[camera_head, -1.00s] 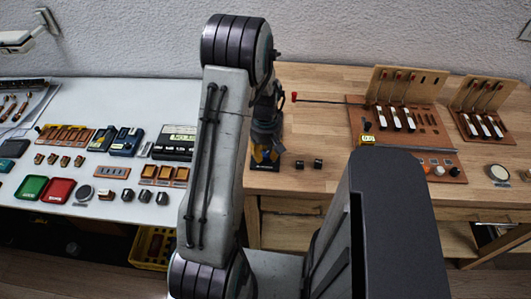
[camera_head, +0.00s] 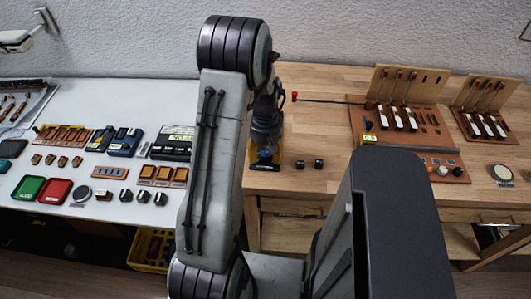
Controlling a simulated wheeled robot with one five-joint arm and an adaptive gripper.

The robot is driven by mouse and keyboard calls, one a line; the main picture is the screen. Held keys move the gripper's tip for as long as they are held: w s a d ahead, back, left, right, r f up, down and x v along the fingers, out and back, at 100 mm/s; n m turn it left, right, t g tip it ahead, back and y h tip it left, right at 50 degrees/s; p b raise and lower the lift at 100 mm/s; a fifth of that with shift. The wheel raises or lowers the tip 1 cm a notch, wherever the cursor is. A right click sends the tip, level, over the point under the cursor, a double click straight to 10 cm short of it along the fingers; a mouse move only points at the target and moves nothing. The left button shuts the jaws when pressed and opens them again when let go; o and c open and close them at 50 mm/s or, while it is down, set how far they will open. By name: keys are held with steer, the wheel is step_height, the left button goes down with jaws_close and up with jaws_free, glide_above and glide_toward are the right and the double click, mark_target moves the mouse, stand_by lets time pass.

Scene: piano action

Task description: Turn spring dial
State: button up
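I cannot tell for sure which part is the spring dial. A wooden piano-action board (camera_head: 398,143) on the right table carries small round knobs, one white (camera_head: 442,171) and one dark (camera_head: 457,172), along its front edge. A separate round pale-faced dial (camera_head: 502,173) lies farther right. My gripper (camera_head: 265,160) points down over the left end of the wooden table, well left of the board. My own arm partly hides it, and its fingers are too small and dark to read.
A red-tipped rod (camera_head: 325,100) reaches left from the board. Two small dark blocks (camera_head: 309,164) sit right of my gripper. The white table (camera_head: 50,222) at left holds trays, boxes and small parts. The wooden tabletop between the blocks and the board is mostly clear.

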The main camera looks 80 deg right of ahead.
mark_target(266, 153)
steer(key=shift+r, duration=0.1)
step_height(266, 153, up, 12)
stand_by(0.8)
stand_by(0.6)
step_height(266, 153, down, 10)
steer(key=p, duration=0.3)
steer(key=shift+r, duration=0.15)
steer(key=shift+f+p, duration=0.4)
steer(key=shift+f, duration=0.85)
steer(key=shift+o, duration=0.3)
jaws_close()
